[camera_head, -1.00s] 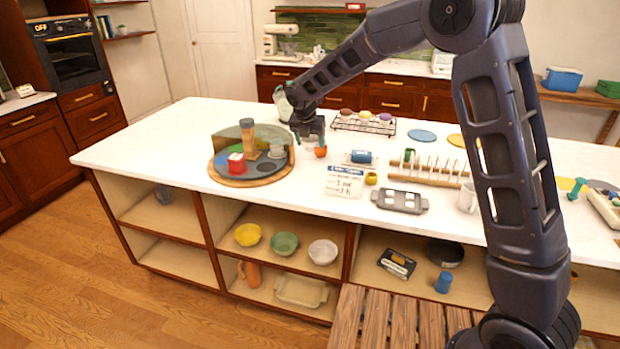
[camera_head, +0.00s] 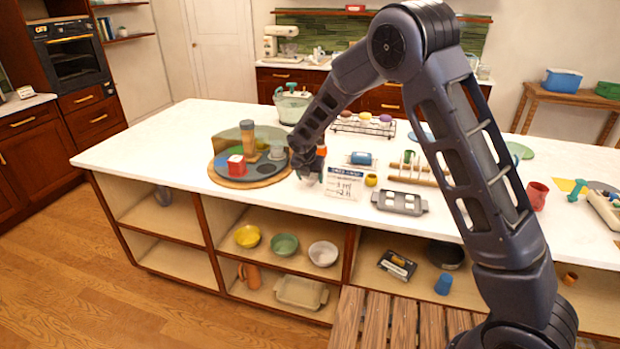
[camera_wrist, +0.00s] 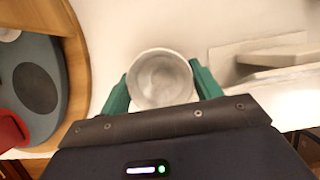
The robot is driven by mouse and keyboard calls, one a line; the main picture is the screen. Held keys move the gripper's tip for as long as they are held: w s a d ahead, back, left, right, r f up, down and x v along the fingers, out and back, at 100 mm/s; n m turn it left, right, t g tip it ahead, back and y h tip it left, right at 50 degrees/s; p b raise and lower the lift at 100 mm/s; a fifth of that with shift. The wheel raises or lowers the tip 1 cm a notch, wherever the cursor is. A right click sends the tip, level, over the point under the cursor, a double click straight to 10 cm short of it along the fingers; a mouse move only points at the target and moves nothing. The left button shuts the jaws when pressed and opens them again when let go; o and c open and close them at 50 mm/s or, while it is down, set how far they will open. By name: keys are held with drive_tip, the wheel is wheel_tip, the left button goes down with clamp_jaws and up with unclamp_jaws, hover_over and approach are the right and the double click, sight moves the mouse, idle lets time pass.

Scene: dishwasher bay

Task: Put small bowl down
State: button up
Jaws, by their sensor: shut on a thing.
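My gripper (camera_head: 309,172) is low over the front part of the white counter, between the round turntable and the white sign. In the wrist view its green fingers (camera_wrist: 162,84) are on both sides of a small round pale grey bowl (camera_wrist: 160,65), shut on it. The bowl's opening faces the camera. White counter surface shows around it; I cannot tell whether its base touches the counter. In the head view the bowl is mostly hidden by my gripper.
The standing sign (camera_head: 344,184) is close on the right, with a grey tray (camera_head: 400,203) beyond. The counter's front edge is near. Free counter lies left of the turntable.

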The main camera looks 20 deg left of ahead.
drive_tip(key=shift+f, duration=0.35)
drive_tip(key=o, duration=1)
drive_tip(key=v, duration=1.2)
drive_tip(key=shift+r, duration=0.2)
